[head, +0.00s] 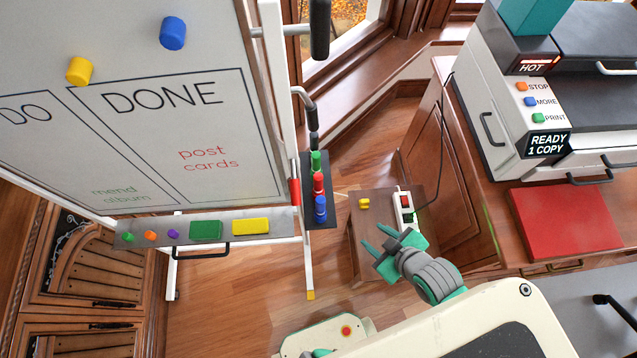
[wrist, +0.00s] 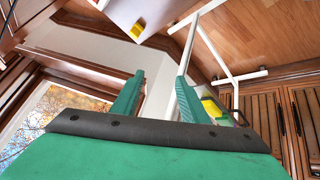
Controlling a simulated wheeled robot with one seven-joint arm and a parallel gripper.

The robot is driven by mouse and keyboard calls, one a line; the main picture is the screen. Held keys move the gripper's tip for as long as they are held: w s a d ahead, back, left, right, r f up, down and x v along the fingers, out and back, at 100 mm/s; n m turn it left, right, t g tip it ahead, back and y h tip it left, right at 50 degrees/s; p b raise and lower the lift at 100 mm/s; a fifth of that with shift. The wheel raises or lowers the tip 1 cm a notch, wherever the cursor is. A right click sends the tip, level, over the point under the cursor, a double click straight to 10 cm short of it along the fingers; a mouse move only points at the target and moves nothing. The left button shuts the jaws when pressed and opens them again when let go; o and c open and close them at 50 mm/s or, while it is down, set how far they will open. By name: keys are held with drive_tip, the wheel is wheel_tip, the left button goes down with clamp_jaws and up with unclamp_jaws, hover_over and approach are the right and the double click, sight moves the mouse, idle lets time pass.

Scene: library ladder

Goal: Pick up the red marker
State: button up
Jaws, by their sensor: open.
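The red marker (head: 318,184) stands in a dark holder (head: 327,221) at the right side of the whiteboard in the head view, between a green marker (head: 315,161) and a blue marker (head: 320,208). My gripper (head: 372,236) is open and empty, to the right of and below the holder in the picture, apart from it. In the wrist view my two green fingers (wrist: 155,83) are spread with nothing between them. I cannot make out the red marker in the wrist view.
Another red piece (head: 294,192) is on the board's right edge. The board tray (head: 268,239) carries magnets and erasers. A small wooden table (head: 372,205) with a yellow item stands behind my gripper. A printer cabinet (head: 470,190) is at the right.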

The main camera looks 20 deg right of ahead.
drive_tip(key=w+d+r+n+g, duration=0.2)
drive_tip(key=w+r, duration=0.3)
drive_tip(key=w, duration=0.3)
wheel_tip(320, 180, up, 16)
drive_tip(key=n+g+y, duration=0.3)
drive_tip(key=n+g, duration=0.1)
drive_tip(key=n, duration=0.4)
hover_over(316, 176)
drive_tip(key=d, duration=0.2)
drive_tip(key=shift+s+r, duration=0.2)
drive_tip(key=x, duration=0.3)
drive_tip(key=shift+a+f, duration=0.1)
drive_tip(key=shift+f, duration=0.15)
drive_tip(key=shift+s+d+x, duration=0.1)
drive_tip(key=shift+s+x, duration=0.05)
drive_tip(key=shift+x, duration=1.5)
drive_tip(key=shift+s+d+x, duration=0.1)
drive_tip(key=shift+s+x, duration=0.1)
drive_tip(key=shift+x, duration=1.4)
drive_tip(key=shift+f, duration=0.15)
